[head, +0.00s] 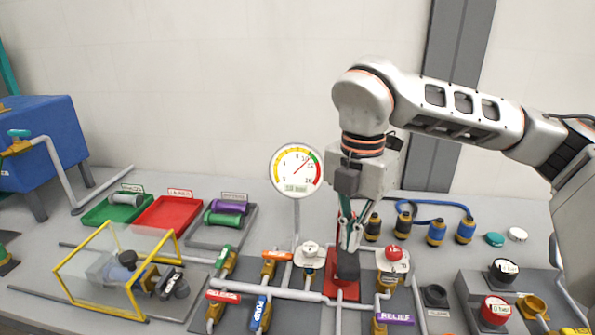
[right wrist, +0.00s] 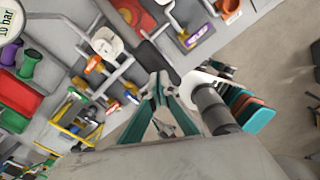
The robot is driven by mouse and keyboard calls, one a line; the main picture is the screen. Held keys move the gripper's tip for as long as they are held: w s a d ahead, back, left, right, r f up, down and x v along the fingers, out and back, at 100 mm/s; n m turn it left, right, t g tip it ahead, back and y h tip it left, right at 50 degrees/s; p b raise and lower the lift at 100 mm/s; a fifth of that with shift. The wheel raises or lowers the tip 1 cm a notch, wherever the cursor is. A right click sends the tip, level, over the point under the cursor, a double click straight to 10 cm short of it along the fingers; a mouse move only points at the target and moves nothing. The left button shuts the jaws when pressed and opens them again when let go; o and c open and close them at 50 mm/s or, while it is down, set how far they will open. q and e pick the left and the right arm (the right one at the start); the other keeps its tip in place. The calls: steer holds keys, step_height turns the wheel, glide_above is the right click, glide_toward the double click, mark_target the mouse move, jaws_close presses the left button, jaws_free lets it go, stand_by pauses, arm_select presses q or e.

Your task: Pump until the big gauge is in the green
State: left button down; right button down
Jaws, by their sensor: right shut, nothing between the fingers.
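The big gauge (head: 297,170) is a round white dial on a post behind the bench, with a yellow, green and red rim and a "10 bar" label. Its needle points up and right, toward the green part of the rim; the exact reading is too small to tell. The hand pump has a red base (head: 342,288) and a dark handle (head: 347,265). My right gripper (head: 350,246) points down right at the top of the handle, shut and empty; I cannot tell if it touches. The handle also shows beyond the fingers in the right wrist view (right wrist: 157,62). My left gripper is out of view.
Orange, blue and purple tagged valves and pipes surround the pump. A red-knobbed valve (head: 393,254) is close on the right, a white one (head: 309,252) on the left. A yellow-framed clear guard (head: 112,270) and trays (head: 169,212) are further left. Several capped fittings (head: 436,234) stand behind.

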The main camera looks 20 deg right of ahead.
mark_target(349, 256)
steer(key=shift+f+b, duration=1.75)
steer(key=shift+f, duration=0.75)
steer(key=shift+r+p, duration=1.8)
steer(key=shift+r, duration=0.8)
steer(key=shift+r+p, duration=1.15)
steer(key=shift+r, duration=0.45)
steer(key=shift+r+p, duration=0.6)
steer(key=shift+r, duration=0.3)
